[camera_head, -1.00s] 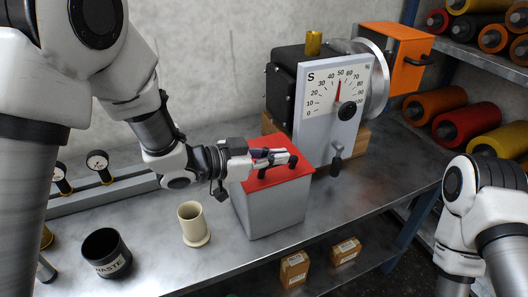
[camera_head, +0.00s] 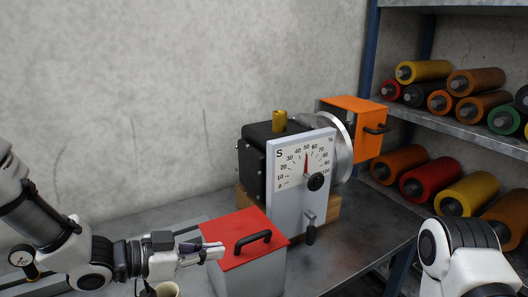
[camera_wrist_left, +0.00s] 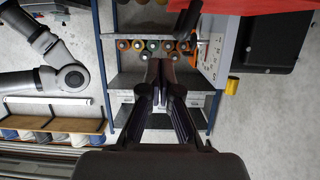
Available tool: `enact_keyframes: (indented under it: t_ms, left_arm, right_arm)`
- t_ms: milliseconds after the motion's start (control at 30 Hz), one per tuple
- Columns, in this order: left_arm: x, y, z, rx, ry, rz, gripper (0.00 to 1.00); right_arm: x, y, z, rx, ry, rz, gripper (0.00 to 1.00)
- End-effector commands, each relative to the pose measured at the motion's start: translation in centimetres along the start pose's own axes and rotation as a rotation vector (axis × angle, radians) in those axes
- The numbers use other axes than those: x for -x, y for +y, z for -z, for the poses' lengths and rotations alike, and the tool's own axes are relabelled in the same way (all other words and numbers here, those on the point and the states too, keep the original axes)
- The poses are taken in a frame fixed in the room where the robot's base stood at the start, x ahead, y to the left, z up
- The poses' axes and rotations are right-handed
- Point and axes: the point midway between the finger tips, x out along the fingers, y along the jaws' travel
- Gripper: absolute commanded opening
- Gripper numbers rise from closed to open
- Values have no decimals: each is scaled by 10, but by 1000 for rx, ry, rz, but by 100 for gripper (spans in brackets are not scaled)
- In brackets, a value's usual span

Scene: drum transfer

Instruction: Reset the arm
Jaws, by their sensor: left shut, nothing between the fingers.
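My left gripper (camera_head: 212,251) is at the left of the grey box with the red lid (camera_head: 225,229) in the head view. Its fingers are shut and empty, their tips close to the lid's left edge and apart from the black handle (camera_head: 253,241). In the left wrist view its fingers (camera_wrist_left: 159,78) lie together, pointing toward distant shelves. Of my right arm, only upper links (camera_head: 465,250) show at the lower right; its gripper is out of view.
The dial machine (camera_head: 303,205) with its orange guard (camera_head: 352,125) stands behind the box. Shelves with coloured rollers (camera_head: 432,180) are at the right. Bare tabletop (camera_head: 365,235) shows right of the machine.

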Motion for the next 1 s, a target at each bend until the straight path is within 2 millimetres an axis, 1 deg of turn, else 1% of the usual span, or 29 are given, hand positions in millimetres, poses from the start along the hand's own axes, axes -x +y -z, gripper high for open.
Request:
enact_keyframes:
  t_ms: [33,67,100,133,167,200,267,300,367,400,467,500,533,600,700,767,1000]
  left_arm:
    - [-10,9,-34,51,-56,-28,0]
    - [-15,16,-56,87,-91,-43,0]
    - [-21,25,-88,150,-145,-52,0]
    - [-25,32,-114,205,-189,-49,0]
    - [-27,39,-139,260,-237,-41,0]
    - [-28,50,-173,337,-306,-20,0]
    - [-26,67,-225,447,-417,24,0]
    - [-20,80,-258,518,-497,61,0]
    - [-6,102,-306,618,-627,126,0]
    - [7,117,-336,678,-719,177,0]
    - [32,138,-375,757,-860,269,0]
    - [51,149,-395,802,-951,344,0]
    - [64,153,-405,826,-1006,400,0]
    - [84,148,-412,861,-1074,522,0]
    - [101,145,-418,892,-1128,615,0]
    - [104,145,-419,896,-1142,631,0]
    - [104,145,-419,890,-1143,622,0]
  right_arm:
    - [0,0,0,0,0,0,88]
    - [0,0,0,0,0,0,88]
    - [0,0,0,0,0,0,88]
    - [0,0,0,0,0,0,88]
    - [0,0,0,0,0,0,88]
    - [0,0,0,0,0,0,88]
    - [0,0,0,0,0,0,88]
    - [0,0,0,0,0,0,88]
    - [0,0,0,0,0,0,88]
    - [0,0,0,0,0,0,88]
    - [0,0,0,0,0,0,88]
    - [0,0,0,0,0,0,88]
    - [0,0,0,0,0,0,88]
    - [0,0,0,0,0,0,88]
    - [0,0,0,0,0,0,88]
    - [0,0,0,0,0,0,88]
    - [0,0,0,0,0,0,88]
